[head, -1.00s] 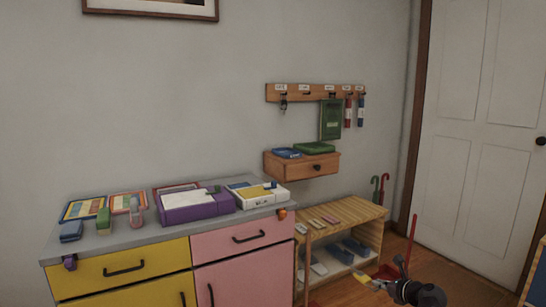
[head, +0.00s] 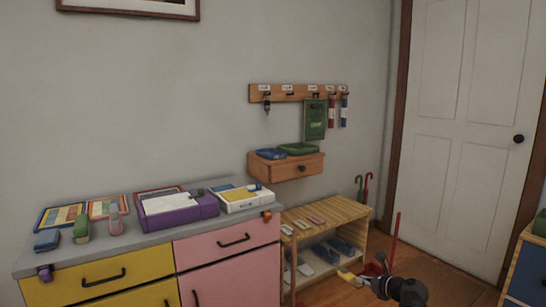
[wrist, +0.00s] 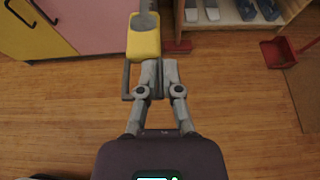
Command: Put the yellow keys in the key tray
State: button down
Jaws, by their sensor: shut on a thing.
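The yellow keys (wrist: 144,38) show in the wrist view as a yellow block with a grey rounded part at its far end. My gripper (wrist: 157,66) is shut on their near end and holds them above the wooden floor. In the head view the keys (head: 346,275) are a small yellow shape at the tip of my gripper (head: 362,280), in front of the shoe bench. I cannot tell surely which thing is the key tray.
A key rack (head: 291,93) hangs above the wall drawer (head: 287,169). The yellow and pink cabinet (head: 228,240) stands left, its top crowded. The slatted shoe bench (head: 325,215) is below the drawer. A red dustpan (wrist: 280,52) is on the floor.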

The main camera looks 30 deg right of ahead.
aim_at(271, 154)
jog(key=i, duration=0.95)
